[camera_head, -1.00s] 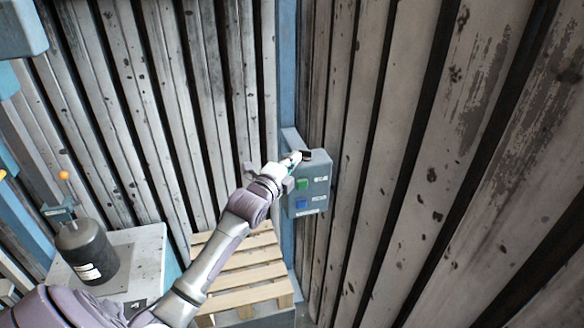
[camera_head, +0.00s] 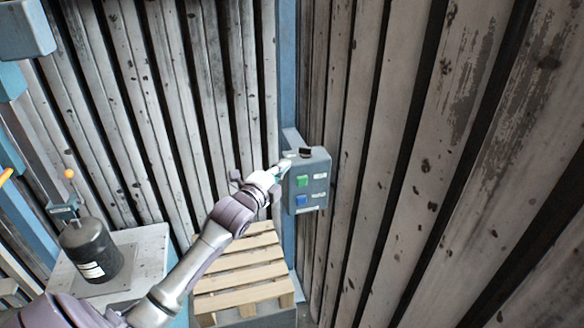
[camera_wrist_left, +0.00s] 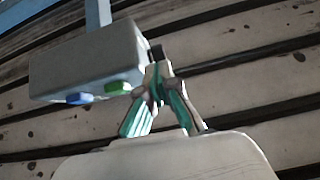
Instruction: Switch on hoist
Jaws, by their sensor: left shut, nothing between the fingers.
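The grey control box (camera_head: 306,180) is mounted by the blue post at the corner of the plank walls. It carries a green button (camera_head: 302,181), a blue button (camera_head: 301,200) and a dark switch (camera_head: 305,153) near its top. My left gripper (camera_head: 284,166) is shut and empty at the box's upper left edge. In the left wrist view the gripper's tips (camera_wrist_left: 158,72) overlap the end of the box (camera_wrist_left: 90,62), beside the green button (camera_wrist_left: 118,88). I cannot tell whether they touch it. The switch is mostly hidden there. My right gripper is not in view.
A wooden pallet (camera_head: 245,275) lies below the box. A dark cylinder (camera_head: 90,250) stands on a pale table (camera_head: 150,255) at the left. A blue post (camera_head: 288,70) runs up the corner. Plank walls close off the back and right.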

